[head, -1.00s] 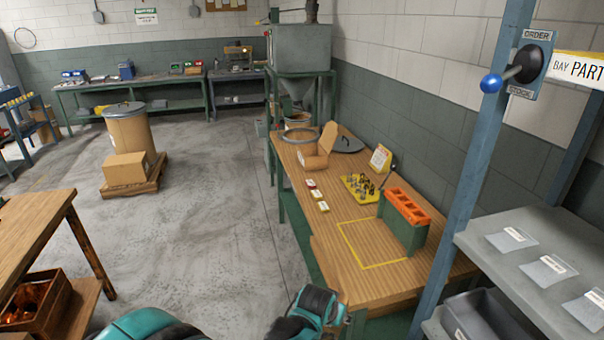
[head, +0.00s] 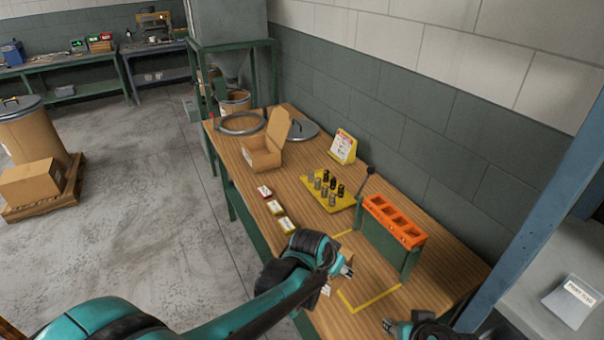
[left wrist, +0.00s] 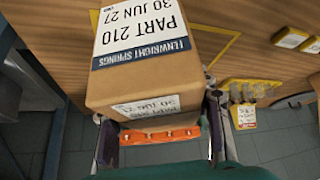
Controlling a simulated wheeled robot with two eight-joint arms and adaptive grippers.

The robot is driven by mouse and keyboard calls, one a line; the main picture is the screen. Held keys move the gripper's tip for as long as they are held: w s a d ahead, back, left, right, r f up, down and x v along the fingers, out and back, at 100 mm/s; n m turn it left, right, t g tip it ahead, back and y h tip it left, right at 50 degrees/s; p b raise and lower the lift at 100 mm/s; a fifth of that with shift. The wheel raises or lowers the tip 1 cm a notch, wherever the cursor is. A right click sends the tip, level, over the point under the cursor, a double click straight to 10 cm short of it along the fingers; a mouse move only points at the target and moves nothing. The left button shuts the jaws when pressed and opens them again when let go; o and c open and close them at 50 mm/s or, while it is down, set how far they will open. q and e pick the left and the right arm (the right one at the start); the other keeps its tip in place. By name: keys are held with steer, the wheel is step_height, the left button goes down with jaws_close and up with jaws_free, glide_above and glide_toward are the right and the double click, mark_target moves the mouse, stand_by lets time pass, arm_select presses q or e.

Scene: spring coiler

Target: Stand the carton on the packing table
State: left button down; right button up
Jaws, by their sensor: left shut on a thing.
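The carton (left wrist: 150,84) fills the middle of the left wrist view, a brown box with a white-and-blue label reading PART 210. My left gripper (left wrist: 160,130) is shut on it, a finger at each side. In the head view my left gripper (head: 335,268) is over the near part of the packing table (head: 240,172), beside a yellow outlined area (head: 374,302). It hides most of the carton there, and I cannot tell whether the carton touches the table. My right gripper (head: 398,326) shows only partly at the bottom edge; its jaw state is unclear.
A green stand with an orange slotted top (head: 395,220) borders the outline on the right. Behind are a yellow tray of springs (head: 328,190), small labelled boxes (head: 275,207) and an open carton (head: 262,155). A blue post (head: 548,208) rises at right.

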arm_select(q)
steer(key=s+d+r+m+g+h, duration=0.1)
steer(key=s+d+r+m, duration=0.15)
steer(key=d, duration=0.65)
steer(key=s+d+r+m+g+h, duration=0.1)
steer(key=s+d+m, duration=0.15)
steer(key=d, duration=0.55)
steer(key=w+a+f+b, duration=0.1)
steer(key=a+f, duration=0.1)
steer(key=a, duration=0.1)
steer(key=a+f+b, duration=0.1)
steer(key=a+f, duration=0.1)
steer(key=a, duration=0.2)
steer(key=w+a+f+b, duration=0.1)
steer(key=a+f+b, duration=0.1)
steer(key=a+f, duration=0.1)
steer(key=shift+w+a+f, duration=0.1)
steer(key=shift+w+a, duration=0.2)
steer(key=shift+a, duration=0.25)
steer(key=shift+f+b, duration=0.9)
steer(key=shift+f, duration=1)
steer(key=shift+f, duration=0.15)
steer(key=c, duration=0.7)
jaws_free()
